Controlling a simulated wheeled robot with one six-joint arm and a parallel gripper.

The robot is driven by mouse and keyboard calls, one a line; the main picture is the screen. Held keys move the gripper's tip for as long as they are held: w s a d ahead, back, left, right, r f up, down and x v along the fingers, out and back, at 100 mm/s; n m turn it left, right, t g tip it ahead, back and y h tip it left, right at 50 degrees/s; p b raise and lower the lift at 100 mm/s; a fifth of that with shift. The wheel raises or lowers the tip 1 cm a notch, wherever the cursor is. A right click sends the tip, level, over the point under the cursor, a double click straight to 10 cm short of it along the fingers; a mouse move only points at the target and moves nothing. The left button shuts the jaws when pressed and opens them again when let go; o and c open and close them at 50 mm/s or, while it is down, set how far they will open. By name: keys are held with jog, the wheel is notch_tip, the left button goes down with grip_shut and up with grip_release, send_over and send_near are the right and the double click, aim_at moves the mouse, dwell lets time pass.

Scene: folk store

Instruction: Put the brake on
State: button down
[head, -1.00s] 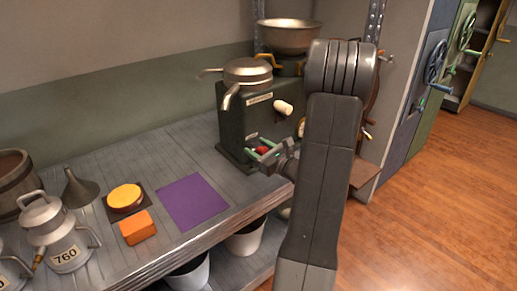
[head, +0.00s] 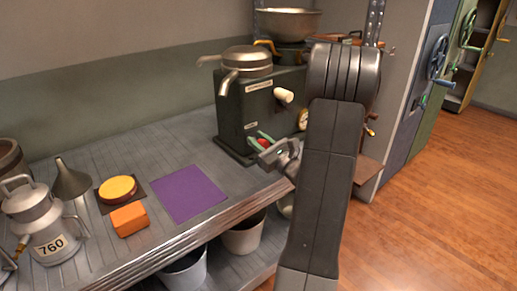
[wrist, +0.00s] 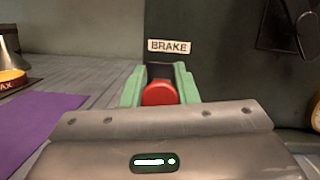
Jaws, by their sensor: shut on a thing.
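The dark green separator machine (head: 262,105) stands on the grey bench, with a metal bowl and spouts on top. In the wrist view a white BRAKE label (wrist: 169,46) is on its front. Below the label a dark lever (wrist: 160,72) ends in a red knob (wrist: 160,93). My gripper (head: 262,140) is at the machine's lower front. In the wrist view its green fingers (wrist: 158,88) stand on both sides of the red knob, shut on it. The fingers partly cover the knob's sides, and the lever's exact angle is hard to tell.
A white crank handle (head: 284,96) sticks out above my gripper. On the bench are a purple mat (head: 188,193), an orange block (head: 129,219), a yellow-topped round (head: 118,188), a funnel (head: 70,178) and a milk can (head: 42,225). Buckets (head: 244,233) stand underneath.

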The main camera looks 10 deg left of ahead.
jog(key=shift+d+f+t+y+b, duration=0.1)
jog(key=shift+f+t+y+b, duration=0.5)
jog(key=shift+b, duration=1.5)
jog(key=shift+s+d+y+b, duration=0.1)
jog(key=shift+y+b, duration=0.7)
jog(key=shift+b, duration=0.15)
jog(key=c, duration=1.1)
grip_release()
jog(key=shift+s+d+f+p, duration=0.1)
jog(key=shift+s+d+p, duration=0.15)
jog(key=shift+d+p, duration=0.05)
jog(key=s+d, duration=0.2)
jog(key=d, duration=0.1)
jog(key=s+d+p, duration=0.1)
jog(key=s+d, duration=0.1)
jog(key=d, duration=0.1)
jog(key=s+d+p, duration=0.1)
jog(key=s+d, duration=0.2)
jog(key=d, duration=0.1)
jog(key=shift+d+f, duration=0.1)
jog(key=shift+f, duration=0.05)
